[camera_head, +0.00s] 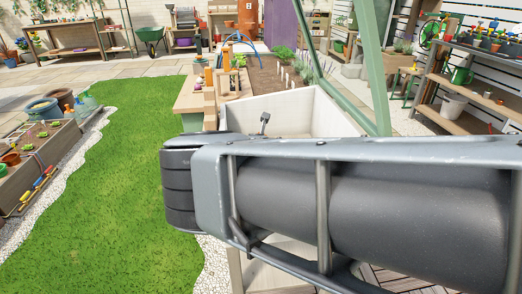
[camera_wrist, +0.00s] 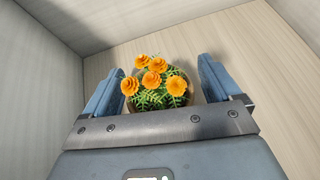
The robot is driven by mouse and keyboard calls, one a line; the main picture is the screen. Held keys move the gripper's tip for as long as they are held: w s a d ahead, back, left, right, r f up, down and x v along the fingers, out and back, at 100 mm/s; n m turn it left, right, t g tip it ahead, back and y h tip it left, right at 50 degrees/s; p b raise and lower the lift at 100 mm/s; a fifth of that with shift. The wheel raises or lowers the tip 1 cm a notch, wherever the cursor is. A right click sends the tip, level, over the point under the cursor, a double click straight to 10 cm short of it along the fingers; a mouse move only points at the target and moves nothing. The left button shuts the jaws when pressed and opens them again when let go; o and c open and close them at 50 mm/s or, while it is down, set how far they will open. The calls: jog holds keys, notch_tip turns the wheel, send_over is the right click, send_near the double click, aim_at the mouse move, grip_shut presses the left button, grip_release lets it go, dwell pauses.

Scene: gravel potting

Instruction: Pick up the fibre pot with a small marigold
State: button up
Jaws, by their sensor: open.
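In the wrist view, a small marigold (camera_wrist: 153,84) with several orange blooms and green leaves stands in a round fibre pot (camera_wrist: 188,91). Only a little of the brown pot rim shows; the flowers and my gripper's body hide the rest. My gripper (camera_wrist: 158,77) is open, with one blue-grey finger to the left of the plant and one to the right. A gap shows between the pot and the right finger; the left finger is close to the leaves. In the head view my arm covers the pot and the gripper, so neither shows there.
The pot stands on the pale wooden floor (camera_wrist: 253,62) of a box, with pale walls (camera_wrist: 115,22) behind and to the left. In the head view a pale open box (camera_head: 290,105) shows past my arm.

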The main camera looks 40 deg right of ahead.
jog(key=shift+c, duration=0.2)
jog(key=c, duration=1.1)
jog(key=shift+r, duration=0.1)
